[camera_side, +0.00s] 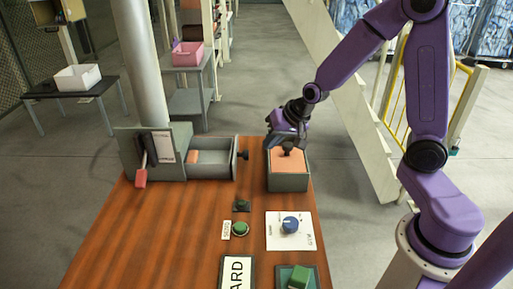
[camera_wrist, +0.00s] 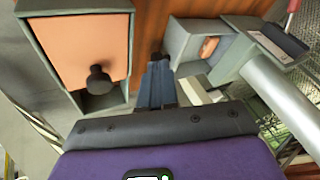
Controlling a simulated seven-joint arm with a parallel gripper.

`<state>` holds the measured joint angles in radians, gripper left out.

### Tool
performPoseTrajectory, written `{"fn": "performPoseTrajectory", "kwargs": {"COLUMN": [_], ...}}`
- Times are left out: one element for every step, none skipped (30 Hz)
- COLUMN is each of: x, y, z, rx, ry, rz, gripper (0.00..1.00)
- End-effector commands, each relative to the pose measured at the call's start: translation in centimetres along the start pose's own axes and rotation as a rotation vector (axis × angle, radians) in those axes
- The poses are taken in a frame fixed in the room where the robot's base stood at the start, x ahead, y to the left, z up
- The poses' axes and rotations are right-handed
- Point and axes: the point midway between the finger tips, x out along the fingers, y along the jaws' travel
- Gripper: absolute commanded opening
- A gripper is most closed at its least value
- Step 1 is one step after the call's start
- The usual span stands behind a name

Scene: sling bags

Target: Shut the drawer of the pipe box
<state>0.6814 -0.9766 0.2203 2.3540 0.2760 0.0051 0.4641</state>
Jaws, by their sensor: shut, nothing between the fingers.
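The grey-green box (camera_side: 153,156) stands at the table's back left in front of a thick grey pipe (camera_side: 139,65). Its drawer (camera_side: 212,171) is pulled out to the right, with a black knob (camera_side: 243,155) on its end. An orange block lies inside the drawer; the drawer (camera_wrist: 190,45) and block (camera_wrist: 208,47) also show in the wrist view. My gripper (camera_side: 273,133) is shut and empty, right of the knob and above the back of a second box. In the wrist view my gripper (camera_wrist: 157,70) points toward the drawer's end, and its fingers partly cover the knob area.
The second box (camera_side: 288,183) has a salmon lid (camera_side: 287,163) with a black knob, close beside my gripper. A red-handled lever (camera_side: 141,177) hangs on the first box's front. A green button (camera_side: 240,229), a blue dial (camera_side: 290,225) and a green block (camera_side: 299,277) sit nearer.

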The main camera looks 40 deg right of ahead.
Motion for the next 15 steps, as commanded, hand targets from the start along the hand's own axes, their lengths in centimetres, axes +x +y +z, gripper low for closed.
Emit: {"fn": "performPoseTrajectory", "kwargs": {"x": [0.7,0.9,1.2,1.4,1.5,1.6,1.7,1.8,1.9,2.0,2.1,2.4,2.6,2.8,3.2], "y": [0.8,1.2,1.7,2.0,2.2,2.5,2.6,2.7,2.8,2.8,2.8,2.9,2.9,2.9,2.9], "z": [-1.2,-1.9,-2.6,-3.1,-3.5,-3.9,-4.0,-4.2,-4.3,-4.3,-4.4,-4.4,-4.4,-4.4,-4.5], "rx": [0.06,0.09,0.125,0.147,0.162,0.179,0.187,0.193,0.198,0.2,0.201,0.201,0.2,0.2,0.198], "ry": [0.032,0.051,0.073,0.086,0.097,0.109,0.115,0.119,0.123,0.124,0.124,0.123,0.123,0.122,0.121], "rz": [0.011,0.014,0.018,0.02,0.022,0.023,0.024,0.024,0.025,0.025,0.025,0.026,0.026,0.027,0.027], "gripper": [0.0,0.0,0.0,0.0,0.0,0.0,0.0,0.0,0.0,0.0,0.0,0.0,0.0,0.0,0.0]}}
